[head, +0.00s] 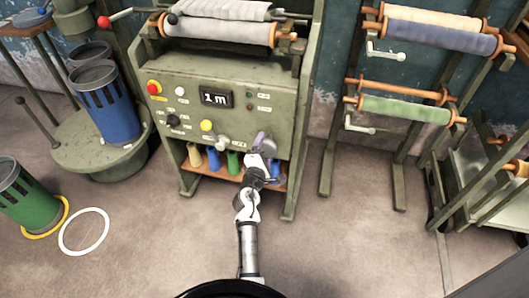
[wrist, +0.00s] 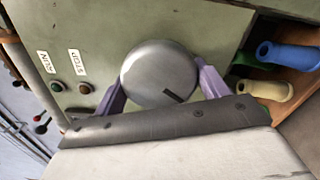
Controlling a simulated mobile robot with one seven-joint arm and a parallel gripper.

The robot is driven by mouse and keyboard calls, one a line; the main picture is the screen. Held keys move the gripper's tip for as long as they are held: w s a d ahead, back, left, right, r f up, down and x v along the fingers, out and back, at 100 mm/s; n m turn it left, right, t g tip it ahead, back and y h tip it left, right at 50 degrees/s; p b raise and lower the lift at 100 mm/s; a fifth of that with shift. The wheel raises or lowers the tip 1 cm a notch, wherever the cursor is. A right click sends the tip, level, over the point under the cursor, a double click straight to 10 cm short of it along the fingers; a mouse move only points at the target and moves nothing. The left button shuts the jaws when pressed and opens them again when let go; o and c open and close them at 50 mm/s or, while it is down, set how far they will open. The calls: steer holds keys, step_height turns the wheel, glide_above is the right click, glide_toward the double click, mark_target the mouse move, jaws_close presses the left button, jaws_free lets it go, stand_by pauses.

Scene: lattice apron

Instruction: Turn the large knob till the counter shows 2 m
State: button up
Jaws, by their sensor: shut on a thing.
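The large knob (wrist: 156,70) is a round grey metal disc with a dark mark near its rim, at lower right in the wrist view. My gripper (wrist: 160,88) has its purple fingers on either side of the knob and is shut on it. In the head view my gripper (head: 263,143) is at the lower right of the green machine panel and largely hides the knob. The counter (head: 215,99) is a dark display on the panel and reads 1 m.
The panel (head: 185,90) also carries a red button (head: 154,88), a yellow button (head: 207,125), a black knob (head: 173,121) and small lamps labelled RUN and STOP (wrist: 85,88). Coloured spools (head: 213,160) stand on a shelf below. Bins are at left, a roll rack (head: 325,180) at right.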

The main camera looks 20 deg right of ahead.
steer(key=shift+m+b, duration=0.55)
steer(key=shift+m, duration=0.55)
steer(key=shift+r, duration=0.1)
steer(key=o, duration=1)
